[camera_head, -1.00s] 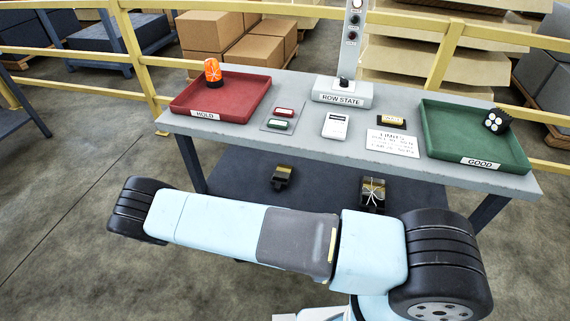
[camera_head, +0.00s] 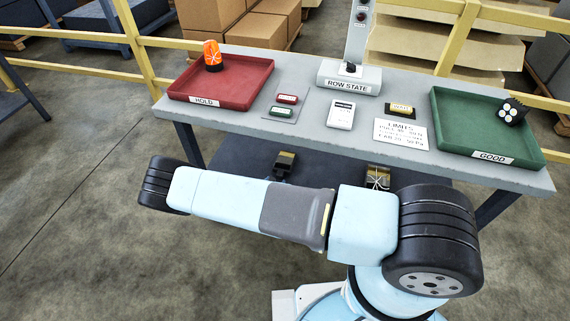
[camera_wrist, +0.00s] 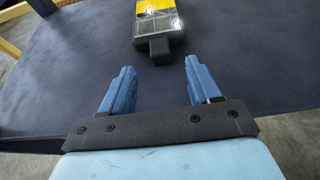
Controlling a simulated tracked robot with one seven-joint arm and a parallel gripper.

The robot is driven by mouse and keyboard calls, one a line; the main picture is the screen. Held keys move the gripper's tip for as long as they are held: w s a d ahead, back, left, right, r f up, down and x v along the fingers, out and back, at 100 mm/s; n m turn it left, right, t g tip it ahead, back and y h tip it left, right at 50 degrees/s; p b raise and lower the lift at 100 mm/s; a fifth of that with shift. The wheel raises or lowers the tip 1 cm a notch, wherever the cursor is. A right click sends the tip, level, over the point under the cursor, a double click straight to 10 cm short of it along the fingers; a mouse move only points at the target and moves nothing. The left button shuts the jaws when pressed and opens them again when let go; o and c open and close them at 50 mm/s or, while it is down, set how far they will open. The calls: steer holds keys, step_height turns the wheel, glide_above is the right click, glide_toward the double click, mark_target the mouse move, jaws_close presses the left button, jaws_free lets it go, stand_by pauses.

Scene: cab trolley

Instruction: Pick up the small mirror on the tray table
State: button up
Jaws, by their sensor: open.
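My gripper (camera_wrist: 156,92) shows in the wrist view with its two blue fingers apart and nothing between them. Just beyond the fingertips, on a dark surface, lies a small dark-framed thing (camera_wrist: 158,22) with a yellow part, a shiny glassy panel and a black block on its near end. It may be the mirror; I cannot tell for sure. My gripper is hidden there.
The grey table top (camera_head: 310,126) holds a red HOLD tray (camera_head: 255,85) with an orange beacon (camera_head: 212,56), a ROW STATE post (camera_head: 348,78), small panels, and a green GOOD tray (camera_head: 440,115). A yellow railing (camera_head: 128,38) and boxes stand behind. Floor at left is open.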

mark_target(279, 177)
steer(key=shift+x, duration=2.6)
steer(key=shift+s+f, duration=0.15)
steer(key=shift+f, duration=0.05)
jaws_close()
